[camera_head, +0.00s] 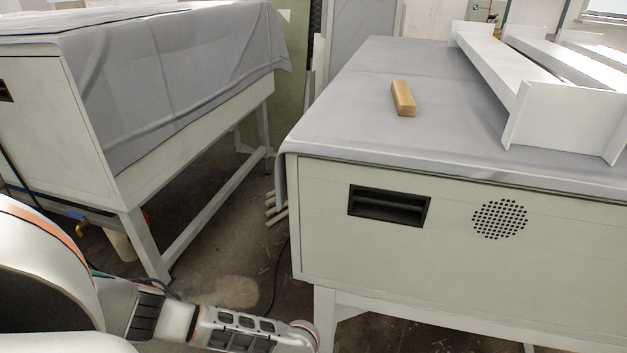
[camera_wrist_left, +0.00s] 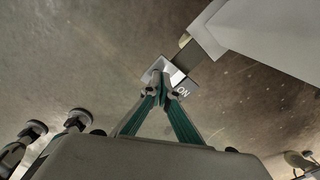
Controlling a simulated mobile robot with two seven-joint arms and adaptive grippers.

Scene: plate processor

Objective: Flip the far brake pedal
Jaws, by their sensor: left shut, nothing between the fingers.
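In the left wrist view, my left gripper (camera_wrist_left: 162,80) is shut with nothing between its green fingers. Its fingertips overlap a small pedal (camera_wrist_left: 183,91) marked "ON", which appears tilted in the picture. The pedal sits at the lower end of a pale table leg (camera_wrist_left: 211,43). A light grey piece shows right at the fingertips; I cannot tell whether the tips touch it. Part of the pedal is hidden behind the fingers. In the head view only my left arm link shows at the bottom; the gripper and pedal are out of sight. My right gripper is in neither view.
A pale cabinet table (camera_head: 460,250) with a grey cloth stands at right, bearing a wooden block (camera_head: 403,98) and white channels (camera_head: 530,85). Another draped table (camera_head: 80,165) stands at left. Bare floor (camera_head: 225,255) lies between them. Wooden rods (camera_head: 275,208) lie near the right table.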

